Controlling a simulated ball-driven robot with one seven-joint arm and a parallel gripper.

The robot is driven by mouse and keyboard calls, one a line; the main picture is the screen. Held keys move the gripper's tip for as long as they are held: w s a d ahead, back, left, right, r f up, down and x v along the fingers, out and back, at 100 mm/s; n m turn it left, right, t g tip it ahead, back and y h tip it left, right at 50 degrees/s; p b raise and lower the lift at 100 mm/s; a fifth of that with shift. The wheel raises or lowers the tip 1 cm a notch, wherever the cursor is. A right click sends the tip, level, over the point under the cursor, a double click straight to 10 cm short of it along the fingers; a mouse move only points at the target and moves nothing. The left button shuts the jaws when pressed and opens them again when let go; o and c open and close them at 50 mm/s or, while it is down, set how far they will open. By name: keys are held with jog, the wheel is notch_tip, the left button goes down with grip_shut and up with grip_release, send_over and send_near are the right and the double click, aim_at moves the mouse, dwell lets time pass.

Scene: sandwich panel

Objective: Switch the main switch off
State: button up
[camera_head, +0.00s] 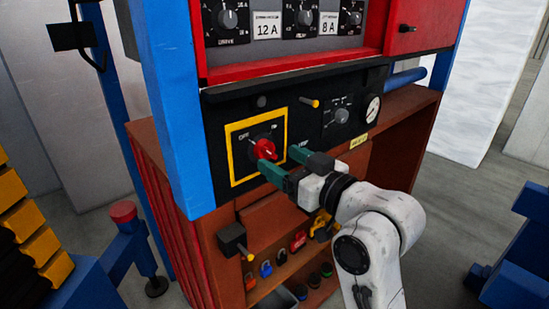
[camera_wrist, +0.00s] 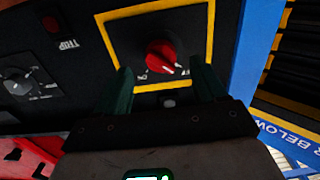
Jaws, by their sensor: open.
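The main switch is a red rotary knob (camera_head: 264,149) on a black plate with a yellow frame (camera_head: 232,168). OFF and ON labels stand above it in the head view. The knob (camera_wrist: 163,54) also shows in the wrist view, where a pale mark lies at its lower right. The exact setting is too small to tell. My gripper (camera_head: 280,160) is open with green fingers, close in front of the plate. In the wrist view my gripper (camera_wrist: 166,82) has one finger on each side, with the knob just beyond the tips. Contact cannot be told.
A black dial (camera_head: 340,117) and a gauge (camera_head: 373,109) sit right of the switch. Blue posts (camera_head: 175,95) flank the left. Padlocks (camera_head: 298,241) hang on the shelf below.

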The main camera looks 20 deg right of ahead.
jog(key=v, duration=0.7)
jog(key=shift+b, duration=0.45)
jog(key=s+f+m+g+h, duration=0.1)
jog(key=s+f+g, duration=0.2)
jog(key=f, duration=0.6)
jog(key=s+d+f+m+g+h, duration=0.1)
jog(key=s+f+g, duration=0.2)
jog(key=f, duration=0.6)
jog(key=s+f+m+g+h, duration=0.1)
jog(key=s+f+g, duration=0.25)
jog(key=f, duration=0.55)
jog(key=s+d+f+g+h, duration=0.1)
jog(key=s+f+g, duration=0.2)
jog(key=s+f, duration=0.3)
jog(key=s+d+f+m+g+h, duration=0.1)
jog(key=s+d+f+g, duration=0.1)
jog(key=s+f, duration=0.5)
jog(key=s+g, duration=0.1)
jog(key=s, duration=0.4)
jog(key=shift+s+d+g+h, duration=0.15)
jog(key=shift+s+g+h, duration=0.2)
jog(key=shift+h, duration=0.05)
